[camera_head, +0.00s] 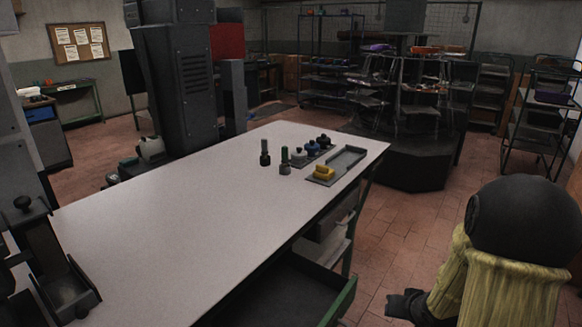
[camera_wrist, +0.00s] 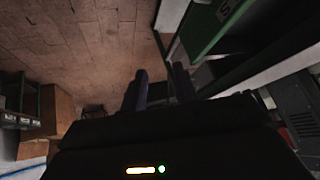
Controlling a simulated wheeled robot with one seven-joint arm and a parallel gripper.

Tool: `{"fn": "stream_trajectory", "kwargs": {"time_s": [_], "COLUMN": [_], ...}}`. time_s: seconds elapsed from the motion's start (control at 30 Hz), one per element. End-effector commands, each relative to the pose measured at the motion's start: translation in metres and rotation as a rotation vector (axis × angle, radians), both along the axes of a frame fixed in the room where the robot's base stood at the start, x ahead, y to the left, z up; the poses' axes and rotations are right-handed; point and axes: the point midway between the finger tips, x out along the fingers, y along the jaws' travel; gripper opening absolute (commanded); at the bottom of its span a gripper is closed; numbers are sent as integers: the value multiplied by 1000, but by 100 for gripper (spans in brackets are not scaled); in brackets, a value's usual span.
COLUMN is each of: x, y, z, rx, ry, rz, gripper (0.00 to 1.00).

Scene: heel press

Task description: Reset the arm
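My arm, with a dark rounded joint and a pale yellow ribbed cover, is at the lower right of the head view. The dark end at its left, low in the picture, looks like my gripper (camera_head: 405,306), beside the workbench and over the tiled floor. In the wrist view my gripper (camera_wrist: 159,82) shows two dark fingers standing apart with nothing between them. Floor tiles show beyond the fingers. My gripper touches nothing that I can see.
A long white-topped workbench (camera_head: 190,225) fills the middle. A green-edged open drawer (camera_head: 338,303) is left of my gripper. A shelf rack (camera_head: 545,120) stands right; floor between is clear.

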Motion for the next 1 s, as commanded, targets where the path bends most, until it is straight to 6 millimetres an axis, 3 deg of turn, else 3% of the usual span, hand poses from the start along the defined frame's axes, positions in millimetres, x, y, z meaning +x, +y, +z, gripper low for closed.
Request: {"fn": "stream_trajectory", "kwargs": {"time_s": [0.03,0.2,0.4,0.5,0.63,1.0], "x": [-6,-42,-102,-125,-136,-136], "y": [9,39,87,106,115,114], "z": [21,59,94,103,105,104], "rx": [-50,-161,-172,-152,-138,-137], "ry": [23,154,324,382,413,413], "rz": [7,30,117,162,185,182], "gripper": [30,30,30,30,30,30]}}
